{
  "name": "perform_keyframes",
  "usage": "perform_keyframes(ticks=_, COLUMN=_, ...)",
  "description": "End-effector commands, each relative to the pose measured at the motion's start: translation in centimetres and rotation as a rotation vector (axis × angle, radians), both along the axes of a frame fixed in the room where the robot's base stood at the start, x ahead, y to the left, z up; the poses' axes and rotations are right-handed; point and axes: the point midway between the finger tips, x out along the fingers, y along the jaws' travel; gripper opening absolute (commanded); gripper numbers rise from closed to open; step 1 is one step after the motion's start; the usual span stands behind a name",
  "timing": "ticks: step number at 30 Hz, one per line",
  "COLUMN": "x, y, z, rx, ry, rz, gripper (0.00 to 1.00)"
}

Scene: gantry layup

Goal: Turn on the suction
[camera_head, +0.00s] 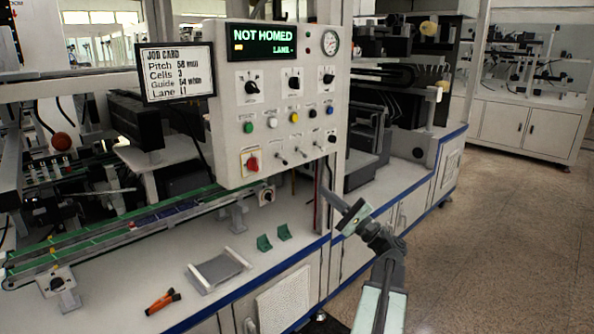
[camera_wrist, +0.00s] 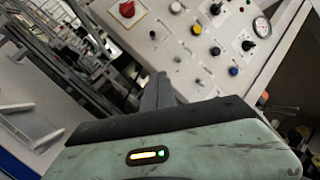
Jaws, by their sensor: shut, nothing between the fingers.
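The control panel (camera_head: 280,100) stands upright on the machine, with a display reading NOT HOMED. It carries three black rotary knobs, coloured buttons, a row of small toggle switches (camera_head: 282,162) and a red rotary switch (camera_head: 252,163). The labels are too small to read, so I cannot tell which control is the suction. A round gauge (camera_head: 331,43) is at its upper right. My gripper (camera_head: 330,197) is shut and empty, below and right of the panel, apart from it. In the wrist view the gripper's fingers (camera_wrist: 157,92) point toward the panel, near the toggle switches (camera_wrist: 178,58).
A job card (camera_head: 177,72) hangs left of the panel. A green-edged conveyor (camera_head: 130,232) runs below it. A grey tray (camera_head: 218,270), green brackets (camera_head: 264,243) and an orange tool (camera_head: 162,301) lie on the worktop. Floor at the right is clear.

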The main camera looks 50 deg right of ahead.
Motion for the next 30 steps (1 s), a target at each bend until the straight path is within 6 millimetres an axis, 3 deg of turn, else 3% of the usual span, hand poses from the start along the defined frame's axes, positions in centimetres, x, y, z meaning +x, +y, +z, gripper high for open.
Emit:
perform_keyframes(ticks=11, x=1.2, y=0.2, z=0.9, rx=-0.001, ry=0.002, rz=0.004, gripper=0.0)
perform_keyframes(ticks=24, x=9.1, y=1.5, z=5.6, rx=-0.001, ry=0.004, rz=0.003, gripper=0.0)
perform_keyframes(ticks=30, x=8.2, y=4.4, z=6.8, rx=-0.002, ry=0.003, rz=0.001, gripper=0.0)
